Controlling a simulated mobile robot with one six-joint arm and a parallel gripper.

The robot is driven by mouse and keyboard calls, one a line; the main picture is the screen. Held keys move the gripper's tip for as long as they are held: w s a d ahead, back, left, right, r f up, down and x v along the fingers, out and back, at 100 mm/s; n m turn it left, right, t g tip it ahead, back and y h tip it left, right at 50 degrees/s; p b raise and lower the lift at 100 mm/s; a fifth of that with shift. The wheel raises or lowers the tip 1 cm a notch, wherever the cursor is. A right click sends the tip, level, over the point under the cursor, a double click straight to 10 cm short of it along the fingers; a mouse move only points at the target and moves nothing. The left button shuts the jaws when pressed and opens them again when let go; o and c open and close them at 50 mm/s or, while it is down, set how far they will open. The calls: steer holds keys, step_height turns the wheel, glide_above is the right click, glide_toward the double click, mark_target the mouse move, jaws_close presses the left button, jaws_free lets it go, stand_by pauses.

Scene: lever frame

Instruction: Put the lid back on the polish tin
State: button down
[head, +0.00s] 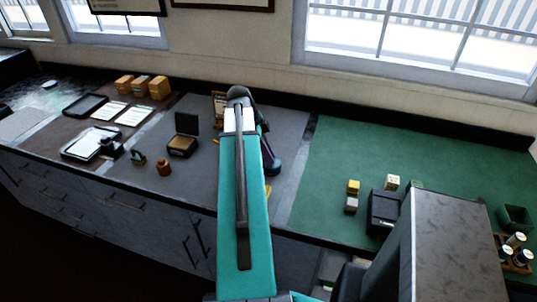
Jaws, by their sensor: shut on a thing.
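My teal arm stands in the middle of the head view and hides the counter behind it. The dark end of my gripper (271,165) shows just right of the arm, low over the grey counter section. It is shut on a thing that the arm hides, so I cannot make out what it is. A small yellow piece (268,190) shows beside the arm below the gripper; I cannot tell whether it is part of the polish tin or its lid. I cannot pick out the tin or lid for certain.
Left of the arm are an open dark box (182,147), a small brown pot (164,167) and a tray (90,146). On the green mat (350,150) to the right are small blocks (353,187) and a black box (383,210). The mat's back part is clear.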

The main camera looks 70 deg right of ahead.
stand_by(0.4)
steer(key=c, duration=1.1)
jaws_free()
steer(key=shift+r+p, duration=1.9)
steer(key=shift+r, duration=1.55)
jaws_close()
steer(key=shift+f+b, duration=1.6)
steer(key=shift+f, duration=1.05)
